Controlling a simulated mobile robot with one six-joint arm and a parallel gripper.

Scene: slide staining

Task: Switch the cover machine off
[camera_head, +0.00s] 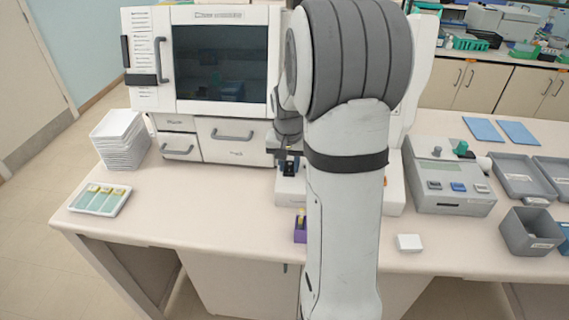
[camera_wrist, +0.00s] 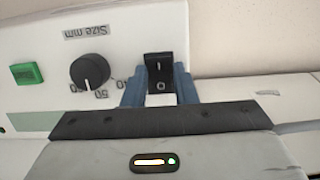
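In the wrist view a white machine panel (camera_wrist: 45,55) fills the left, with upside-down "Size m/m" lettering. It carries a black rocker switch (camera_wrist: 159,67) with a line mark and a ring mark; I cannot tell which side is pressed. My gripper (camera_wrist: 160,88) has two blue fingers, spaced apart on either side of the switch in this view, with nothing held. Whether they touch it is unclear. In the head view my gripper (camera_head: 289,163) is low over a white machine base (camera_head: 289,191), mostly hidden behind my arm.
The panel also has a black knob (camera_wrist: 90,71) and green button (camera_wrist: 26,74). A large white machine with a dark window (camera_head: 220,65) stands behind. A purple holder (camera_head: 300,232) is in front, a grey device (camera_head: 450,203) right.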

